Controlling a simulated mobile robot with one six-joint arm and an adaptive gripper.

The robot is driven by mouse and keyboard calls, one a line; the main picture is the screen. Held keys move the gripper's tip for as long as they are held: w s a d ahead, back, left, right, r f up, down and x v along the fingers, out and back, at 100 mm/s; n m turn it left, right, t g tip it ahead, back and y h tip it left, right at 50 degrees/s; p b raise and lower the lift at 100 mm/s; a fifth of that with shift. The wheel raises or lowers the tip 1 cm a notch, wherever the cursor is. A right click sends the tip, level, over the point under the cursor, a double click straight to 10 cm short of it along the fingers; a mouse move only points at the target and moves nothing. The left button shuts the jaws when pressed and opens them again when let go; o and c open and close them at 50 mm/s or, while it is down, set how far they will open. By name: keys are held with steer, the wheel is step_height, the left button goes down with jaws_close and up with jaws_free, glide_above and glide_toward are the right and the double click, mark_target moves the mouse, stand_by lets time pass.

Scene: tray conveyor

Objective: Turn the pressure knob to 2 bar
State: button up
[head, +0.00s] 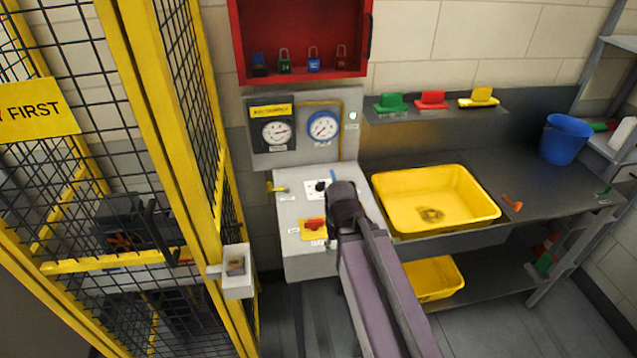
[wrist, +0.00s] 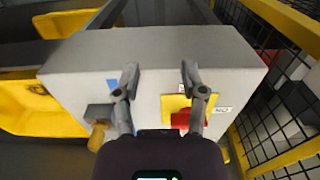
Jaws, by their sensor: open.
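The grey control box (head: 290,255) stands below the gauges, and its top face also shows in the wrist view (wrist: 160,50). In the wrist view the red handle (wrist: 184,120) is partly behind one finger, and a dark block with a brass-coloured part (wrist: 97,135) is at left. The blue-rimmed gauge (head: 323,126) is too small to read. My gripper (wrist: 160,76) is open and empty above the box.
A yellow basin (head: 390,220) sits right of the box on the dark bench. The yellow mesh cage (head: 205,120) stands at left, with a small grey box (head: 237,285) on its post. A second gauge (head: 277,131) and a red lock cabinet (head: 300,72) are above.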

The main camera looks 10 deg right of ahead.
steer(key=shift+d, duration=0.25)
step_height(320, 180, up, 12)
steer(key=m+p, duration=1.2)
glide_above(317, 185)
steer(key=shift+w+d+f, duration=0.1)
steer(key=shift+f, duration=0.05)
steer(key=shift+f, duration=0.1)
step_height(317, 185, down, 14)
steer(key=b, duration=1.4)
steer(key=shift+r, duration=0.2)
steer(key=shift+c, duration=0.2)
